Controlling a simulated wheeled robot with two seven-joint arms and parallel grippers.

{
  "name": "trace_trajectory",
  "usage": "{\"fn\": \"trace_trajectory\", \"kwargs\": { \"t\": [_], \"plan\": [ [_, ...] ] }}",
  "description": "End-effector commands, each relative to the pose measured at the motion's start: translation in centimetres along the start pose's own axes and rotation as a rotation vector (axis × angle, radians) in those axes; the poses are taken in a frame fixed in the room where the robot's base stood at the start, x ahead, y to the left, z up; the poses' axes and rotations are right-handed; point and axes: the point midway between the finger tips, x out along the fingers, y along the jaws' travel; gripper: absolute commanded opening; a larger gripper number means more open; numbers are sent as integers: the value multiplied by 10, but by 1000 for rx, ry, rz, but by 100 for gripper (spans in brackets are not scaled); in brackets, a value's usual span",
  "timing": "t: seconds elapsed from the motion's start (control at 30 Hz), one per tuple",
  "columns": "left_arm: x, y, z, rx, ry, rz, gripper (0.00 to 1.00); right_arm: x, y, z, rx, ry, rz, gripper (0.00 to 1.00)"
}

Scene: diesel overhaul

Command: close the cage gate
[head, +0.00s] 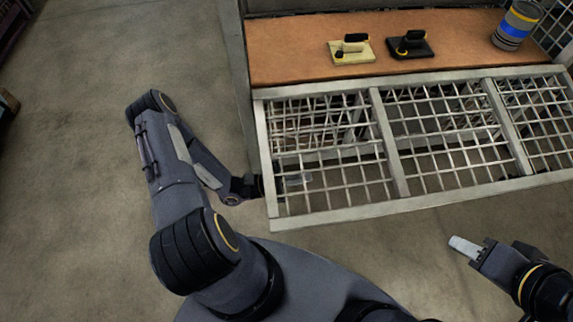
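The cage gate (390,148) is a grey metal frame with wire mesh in three panels. In the head view it extends from the front edge of the brown shelf towards me, and the shelf is uncovered above it. My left gripper (298,180) is at the gate's left end, with its pale fingertips seen through the mesh, seemingly under or behind it. The mesh hides its grip, and I cannot tell whether it touches the gate. My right gripper (465,246) is below the gate's front rail, apart from it; its finger gap is not clear.
A grey cage post (238,80) rises at the left. The concrete floor (80,220) at left is clear.

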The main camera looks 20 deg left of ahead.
Motion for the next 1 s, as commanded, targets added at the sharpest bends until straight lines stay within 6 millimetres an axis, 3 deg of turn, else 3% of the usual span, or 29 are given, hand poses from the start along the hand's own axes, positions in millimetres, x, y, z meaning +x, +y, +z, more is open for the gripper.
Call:
{"fn": "trace_trajectory", "kwargs": {
  "t": [0.03, 0.27, 0.47, 0.77, 1.0],
  "plan": [
    [6, 2, 15, -32, -15, 5, 0, -8, -4, -4, 0, 0, 0, 38],
    [14, 8, 47, -226, -16, 54, 0, -30, -14, -15, 0, 0, 0, 38],
    [25, 20, 90, -377, -16, 92, 0, -59, -27, -30, 0, 0, 0, 38],
    [42, 55, 157, -650, -15, 160, 0, -110, -50, -56, 0, 0, 0, 38],
    [52, 96, 201, -866, -12, 214, 0, -147, -67, -74, 0, 0, 0, 38]
  ]
}}
